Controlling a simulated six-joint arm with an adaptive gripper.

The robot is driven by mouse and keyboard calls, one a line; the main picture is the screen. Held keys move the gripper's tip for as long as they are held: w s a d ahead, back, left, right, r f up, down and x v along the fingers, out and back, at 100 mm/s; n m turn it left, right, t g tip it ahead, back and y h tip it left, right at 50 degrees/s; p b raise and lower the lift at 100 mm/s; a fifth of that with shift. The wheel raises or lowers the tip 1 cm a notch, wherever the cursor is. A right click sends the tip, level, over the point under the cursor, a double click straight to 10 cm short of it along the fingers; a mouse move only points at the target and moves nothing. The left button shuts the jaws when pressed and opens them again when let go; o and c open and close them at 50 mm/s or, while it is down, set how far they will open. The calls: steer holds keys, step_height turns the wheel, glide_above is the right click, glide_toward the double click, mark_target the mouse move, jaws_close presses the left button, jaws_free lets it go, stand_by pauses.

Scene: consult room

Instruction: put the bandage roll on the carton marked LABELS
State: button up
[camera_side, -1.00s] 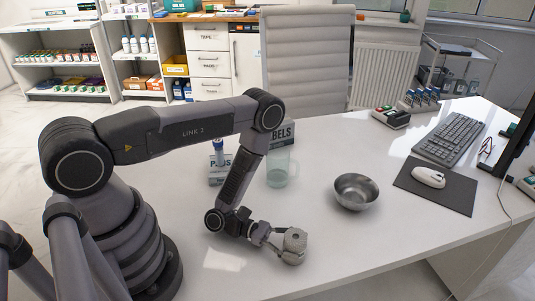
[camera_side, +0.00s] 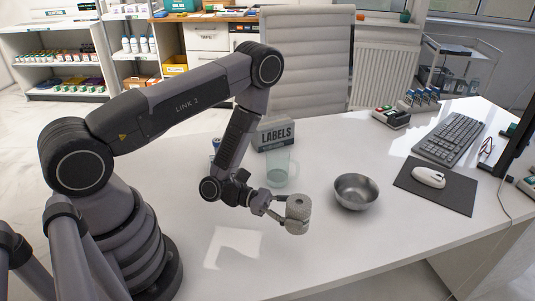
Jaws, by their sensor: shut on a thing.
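My gripper (camera_side: 284,214) is shut on the bandage roll (camera_side: 298,214), a pale grey textured cylinder, at the front middle of the desk. The roll is held upright and appears to be above the desk top. The carton marked LABELS (camera_side: 275,136) stands farther back on the desk, behind a clear glass mug (camera_side: 280,168). Its dark front with the word LABELS faces the camera. The carton's left part is close behind my arm in the picture. I see nothing on its top.
A metal bowl (camera_side: 356,192) stands right of the roll. A small blue-capped thing (camera_side: 216,144) is mostly hidden behind my arm. A mouse (camera_side: 429,177) on a dark pad and a keyboard (camera_side: 450,138) are at right. The front of the desk (camera_side: 330,250) is clear.

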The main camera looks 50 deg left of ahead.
steer(key=w+a+r+n+t+y, duration=0.25)
steer(key=w+a, duration=0.25)
steer(key=a, duration=0.4)
steer(key=w+a+r+n+t+y, duration=0.1)
steer(key=w+a+r+t, duration=0.1)
steer(key=w+a+r, duration=0.45)
steer(key=a+r+n+t+y, duration=0.3)
steer(key=a+y, duration=0.1)
steer(key=a, duration=1.4)
glide_above(273, 122)
steer(key=s, duration=0.1)
steer(key=shift+g, duration=0.25)
step_height(273, 122, down, 8)
steer(key=shift+s+d+f, duration=0.1)
steer(key=shift+d, duration=0.05)
steer(key=shift+w+f, duration=0.4)
steer(key=shift+f, duration=0.05)
steer(key=shift+w+a+f, duration=0.1)
steer(key=shift+a+f, duration=0.05)
steer(key=shift+f, duration=0.7)
steer(key=shift+w+a+f, duration=0.1)
steer(key=shift+f, duration=0.75)
steer(key=shift+f, duration=0.15)
